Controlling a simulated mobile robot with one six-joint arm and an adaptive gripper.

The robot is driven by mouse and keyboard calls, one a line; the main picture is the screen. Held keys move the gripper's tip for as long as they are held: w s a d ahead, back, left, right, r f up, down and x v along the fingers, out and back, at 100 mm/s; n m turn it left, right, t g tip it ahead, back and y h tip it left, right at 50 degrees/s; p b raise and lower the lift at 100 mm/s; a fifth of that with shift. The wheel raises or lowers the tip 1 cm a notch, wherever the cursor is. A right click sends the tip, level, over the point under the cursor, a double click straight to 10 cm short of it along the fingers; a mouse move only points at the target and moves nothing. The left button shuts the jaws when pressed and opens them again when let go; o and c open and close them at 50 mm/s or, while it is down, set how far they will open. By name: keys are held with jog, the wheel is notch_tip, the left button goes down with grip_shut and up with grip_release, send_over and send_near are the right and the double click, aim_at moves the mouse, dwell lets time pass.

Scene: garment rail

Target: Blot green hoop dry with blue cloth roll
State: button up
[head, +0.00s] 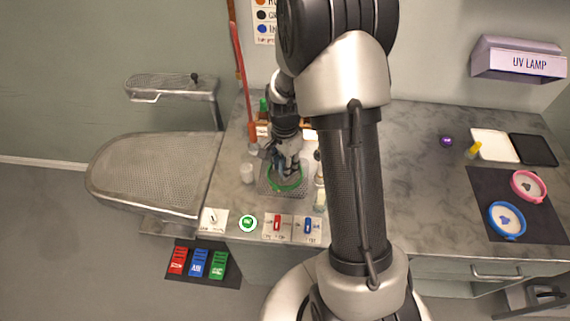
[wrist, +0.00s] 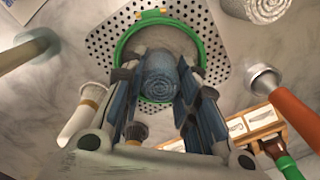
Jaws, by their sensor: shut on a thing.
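The green hoop (head: 285,184) lies on a perforated metal plate on the counter, with pale fabric inside its ring. In the wrist view the green hoop (wrist: 121,49) shows behind the fingers. My gripper (head: 284,172) is over the hoop, pointing down. In the wrist view my gripper (wrist: 158,92) is shut on the blue cloth roll (wrist: 158,75), whose spiral end shows between the fingers. The roll overlaps the hoop's area in the picture; I cannot tell whether it touches the fabric. The fingers hide part of the hoop.
A white cup-like roll (head: 247,173) stands left of the plate (head: 297,191). Bottles and a wooden box are close around it. Pink (head: 528,186) and blue (head: 507,220) hoops lie on a dark mat at right. The counter's right middle is clear.

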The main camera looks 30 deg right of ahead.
jog(key=shift+r+p, duration=2.7)
jog(key=shift+r, duration=0.8)
